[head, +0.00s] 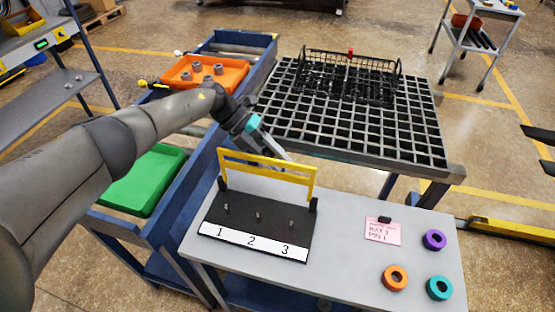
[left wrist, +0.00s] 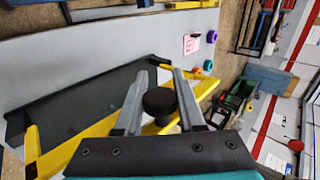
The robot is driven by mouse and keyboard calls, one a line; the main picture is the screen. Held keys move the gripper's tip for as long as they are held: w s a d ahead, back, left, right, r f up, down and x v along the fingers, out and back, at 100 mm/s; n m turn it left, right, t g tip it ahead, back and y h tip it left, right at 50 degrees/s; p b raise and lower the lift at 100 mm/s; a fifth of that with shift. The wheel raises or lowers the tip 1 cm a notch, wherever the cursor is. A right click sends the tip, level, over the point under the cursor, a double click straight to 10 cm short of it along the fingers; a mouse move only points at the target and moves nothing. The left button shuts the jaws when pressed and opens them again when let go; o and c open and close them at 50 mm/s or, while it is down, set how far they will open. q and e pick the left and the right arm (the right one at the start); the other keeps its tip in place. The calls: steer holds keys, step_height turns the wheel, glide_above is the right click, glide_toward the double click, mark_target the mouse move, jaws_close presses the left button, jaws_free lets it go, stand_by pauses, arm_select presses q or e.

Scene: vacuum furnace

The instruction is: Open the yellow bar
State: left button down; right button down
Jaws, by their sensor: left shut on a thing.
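The yellow bar (head: 268,166) stands upright as a frame along the back edge of a black board (head: 235,208), with a dark mount at each end. The board has three short pins, with the labels 1, 2 and 3 on a white strip in front. The exact contact is partly hidden. My right gripper is not in view.
On the grey table (head: 350,266) are a pink note (head: 383,230) and purple (head: 434,240), orange (head: 395,278) and teal (head: 439,288) rings. A black grid table (head: 425,130) with a wire basket (head: 345,78) stands behind. Orange (head: 232,76) and green (head: 145,182) trays lie left.

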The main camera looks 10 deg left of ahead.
arm_select(q)
steer(key=c, duration=0.5)
jaws_free()
steer(key=shift+a, duration=0.1)
steer(key=b+v, duration=0.2)
steer(key=v, duration=1.3)
